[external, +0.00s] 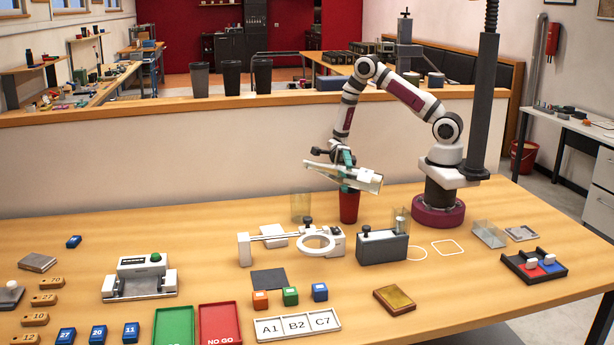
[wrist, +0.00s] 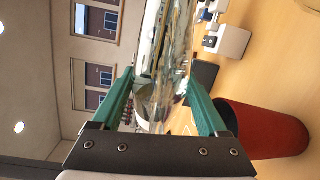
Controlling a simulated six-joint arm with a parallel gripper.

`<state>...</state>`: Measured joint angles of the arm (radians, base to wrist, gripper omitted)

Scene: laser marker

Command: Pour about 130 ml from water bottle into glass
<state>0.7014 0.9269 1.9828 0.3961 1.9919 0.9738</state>
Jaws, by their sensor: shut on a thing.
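My gripper (external: 346,160) has green fingers, shut on the clear water bottle (external: 325,171). The bottle is held in the air, tipped almost flat, its right end a little lower than its left. In the wrist view the bottle (wrist: 163,45) passes between the green fingers (wrist: 162,85). I cannot tell its water level, or see any stream leaving it. A clear, open glass vessel (external: 301,208) stands on the table below and left of the bottle. Another clear glass-like vessel (external: 400,220) stands behind a dark block, partly hidden. I cannot tell which is the task's glass.
A dark red cup (external: 349,207) stands right under the bottle; it also shows in the wrist view (wrist: 275,130). A white ring fixture (external: 316,241) and a dark block (external: 382,247) are in front. The table's left rear is mostly clear.

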